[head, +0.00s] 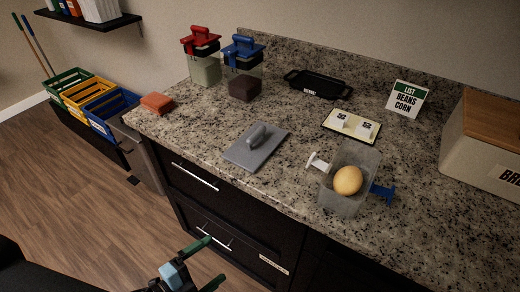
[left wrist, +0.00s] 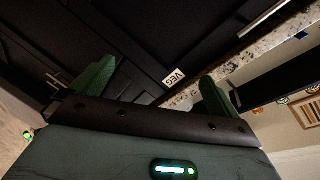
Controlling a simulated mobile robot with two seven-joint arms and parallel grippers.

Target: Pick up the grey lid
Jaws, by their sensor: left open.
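The grey lid (head: 256,147) lies flat on the speckled stone counter, left of the middle, with its raised rounded handle on top. It is near the counter's front edge. My left gripper (head: 206,264) is low in the head view, in front of the drawers and apart from the lid. Its two green fingers are spread, with nothing between them. The left wrist view shows the open fingers (left wrist: 158,80) against dark drawer fronts; the lid does not show there. My right gripper is not in view.
Right of the lid stands a clear container (head: 345,200) holding a yellow-brown round item (head: 348,180). Behind are red-topped (head: 203,68) and blue-topped (head: 243,85) canisters and a black tray (head: 318,84). An orange block (head: 157,103) lies left. The counter around the lid is clear.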

